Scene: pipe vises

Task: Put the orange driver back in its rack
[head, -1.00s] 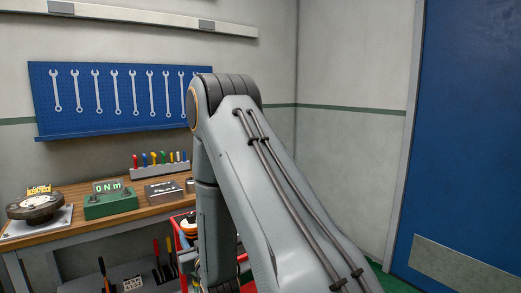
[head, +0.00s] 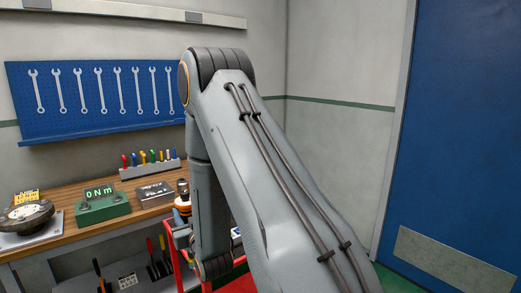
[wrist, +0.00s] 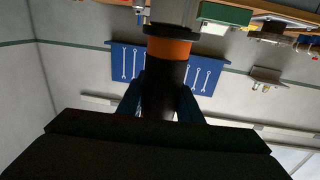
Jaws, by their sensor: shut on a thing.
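My gripper (wrist: 162,92) is shut on the orange driver, whose orange band (wrist: 168,48) sits between black parts close to the wrist camera. Its far end is grey and runs out of the top of the wrist view. In the head view an orange and white piece of it (head: 182,208) shows just left of my forearm, above a red cart. My arm hides most of the gripper there. A grey rack (head: 150,172) with several coloured handles stands at the back of the wooden bench, left of and beyond the driver.
A green torque tester (head: 103,208) reading 0 Nm, a grey box (head: 154,194) and a round black device (head: 26,217) stand on the bench. A blue wrench board (head: 95,100) hangs above. The red cart (head: 178,262) stands before the bench. A blue door (head: 460,130) is at right.

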